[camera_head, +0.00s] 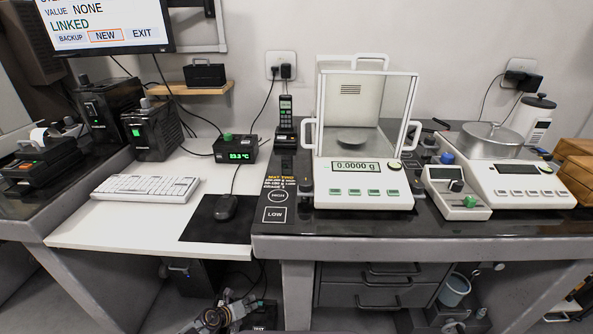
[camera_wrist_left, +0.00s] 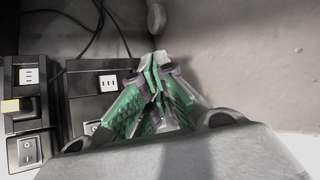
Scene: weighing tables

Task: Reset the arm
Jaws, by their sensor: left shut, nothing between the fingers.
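My left gripper (camera_head: 238,306) is low at the bottom of the head view, below the front edge of the tables and in front of the gap under the desk. In the left wrist view its green-padded fingers (camera_wrist_left: 154,66) meet at the tips, shut with nothing between them. Black boxes with switches (camera_wrist_left: 108,84) lie beyond and to the left of the fingers there. At the bottom right of the head view, grey mechanical parts show under the table; I cannot make out the state of a right gripper there.
The white desk (camera_head: 120,228) holds a keyboard (camera_head: 146,188) and a mouse (camera_head: 227,207). The dark weighing table (camera_head: 420,247) carries a glass-walled balance (camera_head: 362,190) reading 0.0000 g and a second scale (camera_head: 515,187). Drawers (camera_head: 378,292) and a bucket (camera_head: 455,289) are below.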

